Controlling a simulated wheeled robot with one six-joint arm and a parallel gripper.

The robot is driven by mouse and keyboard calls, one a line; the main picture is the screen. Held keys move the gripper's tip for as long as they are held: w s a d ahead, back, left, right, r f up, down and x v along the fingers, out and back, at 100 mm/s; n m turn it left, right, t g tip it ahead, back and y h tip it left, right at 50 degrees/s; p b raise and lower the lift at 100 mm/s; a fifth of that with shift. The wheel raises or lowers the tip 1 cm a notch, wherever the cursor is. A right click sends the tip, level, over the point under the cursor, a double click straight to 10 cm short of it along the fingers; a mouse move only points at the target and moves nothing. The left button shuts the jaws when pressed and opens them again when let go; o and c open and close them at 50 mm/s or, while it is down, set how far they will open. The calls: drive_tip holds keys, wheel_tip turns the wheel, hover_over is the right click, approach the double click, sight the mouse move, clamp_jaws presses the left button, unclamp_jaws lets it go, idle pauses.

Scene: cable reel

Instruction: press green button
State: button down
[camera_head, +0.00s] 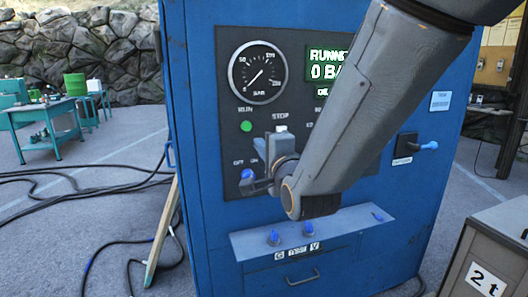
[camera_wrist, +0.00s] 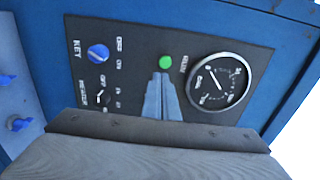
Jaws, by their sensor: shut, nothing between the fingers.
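The green button (camera_head: 246,126) is on the dark panel of the blue cabinet, below the round gauge. It also shows in the wrist view (camera_wrist: 166,62), lit plain green and uncovered. My gripper (camera_head: 272,142) is in front of the panel, to the right of and a little below the button in the head view. In the wrist view my gripper (camera_wrist: 162,78) is shut and empty, with its tips just below the button in the picture. I cannot tell how far the tips are from the panel.
The round gauge (camera_head: 258,73) and a green-lit display (camera_head: 327,66) are above. A blue key knob (camera_wrist: 98,52) is beside the button. A blue-handled switch (camera_head: 407,146) is at right. A sloped ledge (camera_head: 348,223) with blue levers juts out below. Cables (camera_head: 90,170) lie on the floor at left.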

drive_tip(key=shift+p+v, duration=1.1)
drive_tip(key=shift+p, duration=0.65)
drive_tip(key=s+d+f+n+g+h, duration=0.35)
drive_tip(key=d+f+n+g, duration=0.4)
drive_tip(key=f, duration=0.55)
drive_tip(key=s+d+f+n+g, duration=0.3)
drive_tip(key=s+d+g, duration=0.1)
drive_tip(key=s, duration=0.5)
drive_tip(key=s+d+f+n+g+h, duration=0.1)
drive_tip(key=s+d+f+n+g, duration=0.3)
drive_tip(key=s, duration=0.5)
drive_tip(key=shift+d+f+g, duration=0.35)
drive_tip(key=shift+d+g, duration=0.15)
drive_tip(key=shift+g, duration=0.05)
drive_tip(key=shift+h, duration=0.25)
